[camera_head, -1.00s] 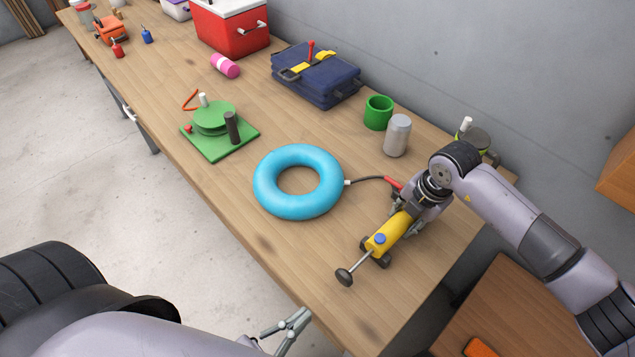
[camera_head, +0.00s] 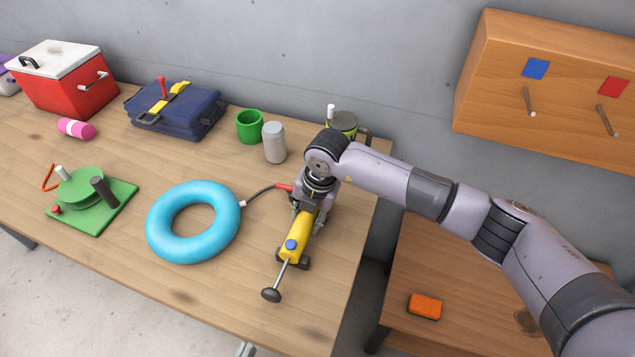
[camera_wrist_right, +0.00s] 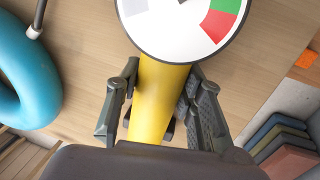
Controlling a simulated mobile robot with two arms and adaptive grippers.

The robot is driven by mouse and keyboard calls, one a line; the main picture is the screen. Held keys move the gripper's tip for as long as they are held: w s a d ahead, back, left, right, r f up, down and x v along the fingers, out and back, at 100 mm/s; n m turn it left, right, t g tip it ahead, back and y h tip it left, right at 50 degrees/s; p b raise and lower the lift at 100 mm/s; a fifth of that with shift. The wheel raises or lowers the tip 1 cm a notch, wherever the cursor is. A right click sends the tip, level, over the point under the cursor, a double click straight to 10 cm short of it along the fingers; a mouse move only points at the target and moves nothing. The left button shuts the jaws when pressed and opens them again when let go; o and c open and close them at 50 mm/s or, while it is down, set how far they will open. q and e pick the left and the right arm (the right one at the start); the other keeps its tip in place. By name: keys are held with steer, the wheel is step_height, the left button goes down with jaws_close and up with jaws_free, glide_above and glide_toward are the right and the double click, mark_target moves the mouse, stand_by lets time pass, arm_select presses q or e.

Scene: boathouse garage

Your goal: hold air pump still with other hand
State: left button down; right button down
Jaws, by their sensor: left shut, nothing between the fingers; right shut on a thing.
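The yellow air pump (camera_head: 294,246) lies along the right part of the workbench, with its black plunger knob toward the front edge. My right gripper (camera_head: 310,214) is shut on the pump's yellow barrel from above. In the right wrist view the fingers flank the yellow barrel (camera_wrist_right: 157,100), below a round dial (camera_wrist_right: 180,22). A dark hose with a red end (camera_head: 284,187) runs from the pump to the blue swim ring (camera_head: 160,222). Only a tip of my left gripper (camera_head: 246,349) shows at the bottom edge, shut and apart from the pump.
A grey can (camera_head: 274,143) and green cup (camera_head: 249,127) stand behind the ring. A green plate with discs (camera_head: 95,222) lies at left. A blue case (camera_head: 185,118) and red cooler (camera_head: 70,88) stand farther back. An orange block (camera_head: 425,306) lies on the lower table.

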steer(key=c, duration=1)
jaws_free()
steer(key=shift+r, duration=0.1)
step_height(320, 180, up, 12)
steer(key=d, duration=0.2)
steer(key=shift+s+f, duration=0.2)
steer(key=shift+s, duration=0.25)
